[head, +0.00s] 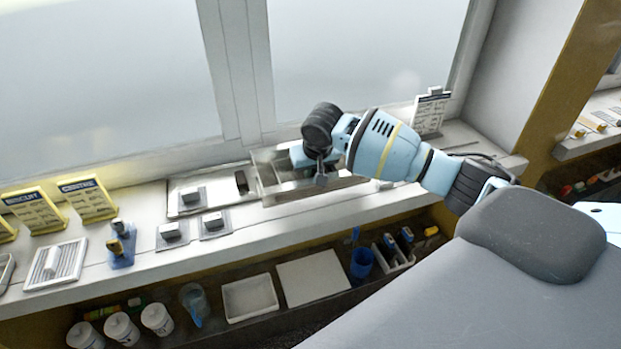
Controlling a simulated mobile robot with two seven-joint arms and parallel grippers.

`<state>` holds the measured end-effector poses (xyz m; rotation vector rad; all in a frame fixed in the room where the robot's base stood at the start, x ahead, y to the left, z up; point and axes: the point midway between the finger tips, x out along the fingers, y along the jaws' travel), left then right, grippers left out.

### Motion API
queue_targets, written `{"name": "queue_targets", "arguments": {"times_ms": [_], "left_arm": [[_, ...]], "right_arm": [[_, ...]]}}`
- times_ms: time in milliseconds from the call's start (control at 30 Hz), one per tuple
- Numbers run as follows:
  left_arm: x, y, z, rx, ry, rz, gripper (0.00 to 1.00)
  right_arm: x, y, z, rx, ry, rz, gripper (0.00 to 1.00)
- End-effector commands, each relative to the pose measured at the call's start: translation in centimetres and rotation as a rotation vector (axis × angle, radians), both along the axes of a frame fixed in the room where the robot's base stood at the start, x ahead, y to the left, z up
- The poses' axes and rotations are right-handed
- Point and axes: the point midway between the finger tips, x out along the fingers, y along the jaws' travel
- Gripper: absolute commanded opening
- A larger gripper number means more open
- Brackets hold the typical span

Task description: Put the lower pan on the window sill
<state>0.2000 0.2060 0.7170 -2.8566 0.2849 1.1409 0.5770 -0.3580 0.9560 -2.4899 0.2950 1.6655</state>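A shallow metal pan (290,193) is on the white window sill (255,235), close to the window frame. I cannot tell whether it is the lower pan, or whether its base rests fully on the sill. My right gripper (321,180) reaches in from the right and is at the pan, with a grey fingertip by its near wall. The hand hides part of the pan's inside, and I cannot see whether the fingers are closed on the wall. My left gripper is out of view.
Left of the pan lie a flat plate with small grey blocks (190,197), a blue stand (121,246) and yellow sign cards (88,200). A white sign (431,112) stands at the right. A lower shelf holds white tubs (157,319), a white tray (250,298) and a blue cup (361,263).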

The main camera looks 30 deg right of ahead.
Motion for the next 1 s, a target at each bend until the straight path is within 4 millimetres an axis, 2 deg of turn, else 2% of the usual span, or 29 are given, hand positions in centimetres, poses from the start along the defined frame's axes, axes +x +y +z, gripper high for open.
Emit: {"name": "queue_targets", "arguments": {"times_ms": [233,500,1000], "left_arm": [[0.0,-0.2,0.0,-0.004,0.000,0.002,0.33],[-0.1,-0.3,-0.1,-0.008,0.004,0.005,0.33],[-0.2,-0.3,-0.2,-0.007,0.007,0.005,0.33]], "right_arm": [[0.7,-0.7,0.3,0.000,-0.007,-0.001,0.00],[0.7,-0.7,-2.8,-0.001,-0.007,0.000,0.00],[0.7,-0.7,-3.4,0.000,-0.009,0.001,0.00]]}}
